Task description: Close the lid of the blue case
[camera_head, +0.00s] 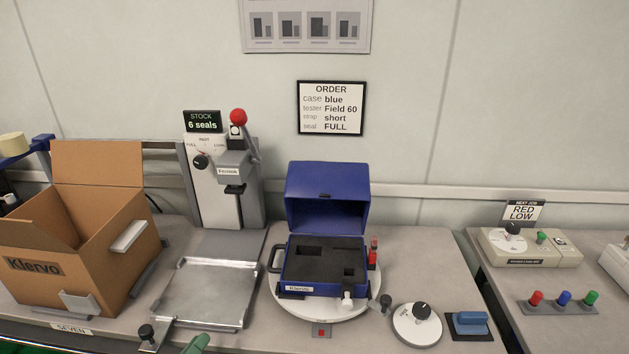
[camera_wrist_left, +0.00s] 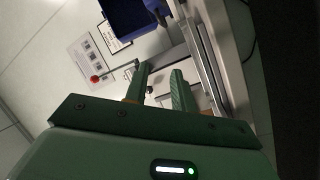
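The blue case (camera_head: 327,291) stands open on a round white turntable (camera_head: 283,308). Its blue lid (camera_head: 327,205) is raised upright at the back. Grey foam with cut-outs fills the base, and no tester shows in it. A handle sticks out at the left side. In the left wrist view, part of a blue thing, likely the case (camera_wrist_left: 130,18), shows at the top. My left gripper (camera_wrist_left: 159,70) is open with nothing between its green fingers. In the head view only a green piece of it (camera_head: 196,344) shows at the bottom edge, in front of the case and to its left. My right gripper is not in view.
A metal tray (camera_head: 205,293) lies left of the case, with a seal press (camera_head: 225,175) behind it. An open cardboard box (camera_head: 95,255) stands far left. A white dial (camera_head: 417,323) and a blue-handled block (camera_head: 470,324) sit to the right.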

